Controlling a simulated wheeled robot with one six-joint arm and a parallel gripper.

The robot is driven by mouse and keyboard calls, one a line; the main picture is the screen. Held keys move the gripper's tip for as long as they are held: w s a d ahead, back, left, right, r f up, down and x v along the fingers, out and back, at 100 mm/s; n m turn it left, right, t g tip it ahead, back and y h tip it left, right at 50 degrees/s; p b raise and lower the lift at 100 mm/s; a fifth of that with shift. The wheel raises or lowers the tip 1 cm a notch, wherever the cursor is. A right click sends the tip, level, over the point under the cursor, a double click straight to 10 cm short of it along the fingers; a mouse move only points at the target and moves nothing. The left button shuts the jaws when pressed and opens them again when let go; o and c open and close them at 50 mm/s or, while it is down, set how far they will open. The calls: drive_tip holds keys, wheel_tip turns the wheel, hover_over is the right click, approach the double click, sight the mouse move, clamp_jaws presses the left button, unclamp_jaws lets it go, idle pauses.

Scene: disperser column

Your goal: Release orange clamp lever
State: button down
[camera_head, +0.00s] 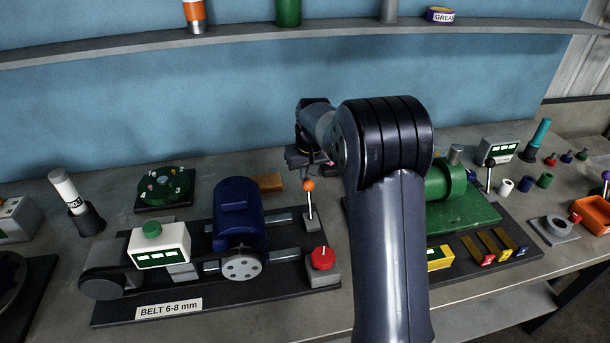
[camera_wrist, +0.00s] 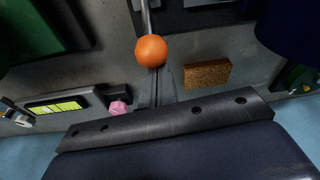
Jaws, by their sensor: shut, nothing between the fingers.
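The orange clamp lever is a pale rod with an orange ball knob (camera_head: 309,185), standing on the dark plate of the belt unit, right of the blue motor. In the wrist view the knob (camera_wrist: 151,50) is at upper middle, its rod running up out of the picture. My gripper (camera_wrist: 156,82) is shut and empty, its narrow fingers pointing at the knob and seeming to end close to it. I cannot tell whether they touch. In the head view my gripper (camera_head: 303,158) is just above and behind the knob, partly hidden by my arm.
A blue motor (camera_head: 238,210) stands left of the lever and a red knob (camera_head: 323,257) in front of it. A brown block (camera_head: 268,183) lies behind the plate. A green machine (camera_head: 455,190) stands to the right. A shelf (camera_head: 230,37) crosses the back wall.

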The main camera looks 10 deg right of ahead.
sight(308, 188)
drive_tip(key=shift+s+b, duration=0.2)
drive_tip(key=shift+b, duration=0.15)
drive_tip(key=shift+s+t+b, duration=0.15)
drive_tip(key=shift+t+b, duration=0.15)
drive_tip(key=shift+b, duration=0.05)
drive_tip(key=s+t+b, duration=0.1)
drive_tip(key=b, duration=0.3)
drive_tip(key=s+t+b, duration=0.2)
drive_tip(key=b, duration=0.2)
drive_tip(key=s+t+b, duration=0.1)
drive_tip(key=s+b, duration=0.1)
drive_tip(key=b, duration=0.2)
drive_tip(key=shift+r, duration=0.3)
drive_tip(key=s+t+b, duration=0.5)
drive_tip(key=b, duration=0.8)
drive_tip(key=shift+s+f+b, duration=0.1)
drive_tip(key=shift+s+b, duration=0.15)
drive_tip(key=shift+b, duration=0.1)
